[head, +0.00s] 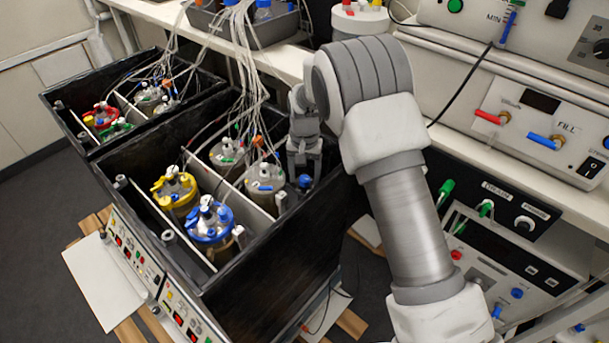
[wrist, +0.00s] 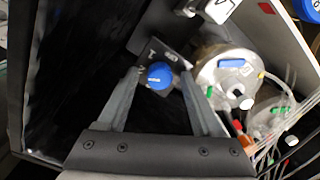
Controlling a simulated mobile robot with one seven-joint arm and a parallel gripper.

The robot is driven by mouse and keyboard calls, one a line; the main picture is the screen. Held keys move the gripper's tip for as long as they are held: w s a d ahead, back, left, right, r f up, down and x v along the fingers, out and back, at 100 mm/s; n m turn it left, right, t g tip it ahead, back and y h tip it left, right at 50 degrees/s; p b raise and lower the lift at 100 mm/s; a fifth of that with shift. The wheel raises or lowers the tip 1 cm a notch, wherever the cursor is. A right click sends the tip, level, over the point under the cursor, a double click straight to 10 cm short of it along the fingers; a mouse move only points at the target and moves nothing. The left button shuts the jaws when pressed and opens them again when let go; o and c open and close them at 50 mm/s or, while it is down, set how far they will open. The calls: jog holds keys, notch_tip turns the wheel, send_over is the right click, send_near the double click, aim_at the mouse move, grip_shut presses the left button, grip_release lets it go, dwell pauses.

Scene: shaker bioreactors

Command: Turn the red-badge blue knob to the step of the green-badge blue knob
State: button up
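A blue knob (wrist: 160,76) sits on a small dark plate with white marks in the wrist view. It also shows in the head view (head: 304,182), low inside the right end of the front black box. My gripper (wrist: 160,75) is open, with one finger on each side of the knob. A gap shows on both sides, and whether the fingertips reach the knob's depth is unclear. My gripper also shows in the head view (head: 303,163), pointing down into the box. No red or green badge is readable beside this knob, and a second such knob cannot be made out.
The front black box (head: 255,253) holds several lidded vessels, including a blue-lidded one (head: 211,225) and a yellow-lidded one (head: 176,193). A steel-lidded vessel (wrist: 222,70) stands close right of my gripper in the wrist view. Thin tubes (head: 250,65) hang above the box.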

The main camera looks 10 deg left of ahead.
aim_at(305, 178)
notch_tip(305, 178, up, 17)
jog(key=p, duration=0.2)
jog(key=shift+r+p, duration=0.2)
jog(key=shift+p, duration=0.2)
dwell(0.4)
